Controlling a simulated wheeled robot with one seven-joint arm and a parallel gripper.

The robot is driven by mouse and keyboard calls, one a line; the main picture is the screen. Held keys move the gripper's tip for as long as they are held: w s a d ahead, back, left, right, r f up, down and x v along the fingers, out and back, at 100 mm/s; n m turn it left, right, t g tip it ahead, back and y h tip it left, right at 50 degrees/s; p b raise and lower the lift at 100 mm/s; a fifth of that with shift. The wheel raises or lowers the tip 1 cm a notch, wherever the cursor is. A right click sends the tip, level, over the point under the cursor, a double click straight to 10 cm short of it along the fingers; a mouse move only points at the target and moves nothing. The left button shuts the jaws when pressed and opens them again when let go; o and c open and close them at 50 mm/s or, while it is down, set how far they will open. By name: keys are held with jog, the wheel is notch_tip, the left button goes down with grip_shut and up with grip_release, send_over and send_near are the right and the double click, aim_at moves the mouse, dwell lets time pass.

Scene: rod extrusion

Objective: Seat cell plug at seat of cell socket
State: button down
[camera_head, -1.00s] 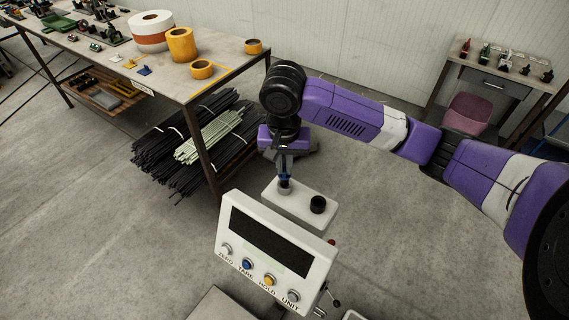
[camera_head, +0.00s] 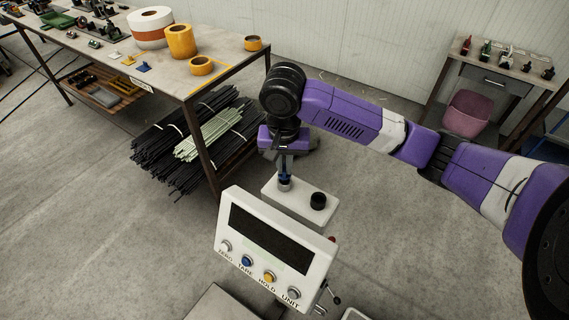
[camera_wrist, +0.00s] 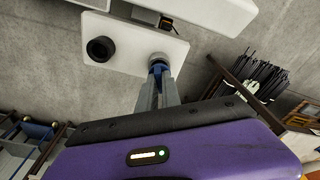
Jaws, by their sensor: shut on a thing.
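My gripper (camera_head: 286,172) points down over a white plate (camera_head: 300,205) and is shut on a small blue part, which I take to be the cell plug (camera_wrist: 157,69). The plug's lower end meets a round grey metal piece on the plate, perhaps the cell socket (camera_wrist: 159,57). The plug looks upright. The fingers hide much of it, and I cannot tell how deep it sits. A black round piece (camera_head: 318,201) stands on the same plate, apart from the gripper; it also shows in the wrist view (camera_wrist: 101,49).
A white display box (camera_head: 272,245) with several buttons stands just in front of the plate. A workbench (camera_head: 110,62) with tape rolls is at the left, with bundled rods (camera_head: 195,140) under it. A small desk (camera_head: 497,75) and pink bin (camera_head: 466,113) are at the back right.

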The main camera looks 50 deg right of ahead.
aim_at(284, 171)
jog(key=shift+f+b, duration=0.55)
jog(key=shift+f, duration=0.45)
jog(key=c, duration=1.5)
grip_release()
jog(key=shift+o, duration=0.2)
jog(key=shift+r, duration=0.1)
jog(key=r, duration=0.7)
jog(key=shift+s+a+r+p, duration=0.25)
jog(key=shift+a+r+p, duration=0.05)
jog(key=shift+a, duration=0.1)
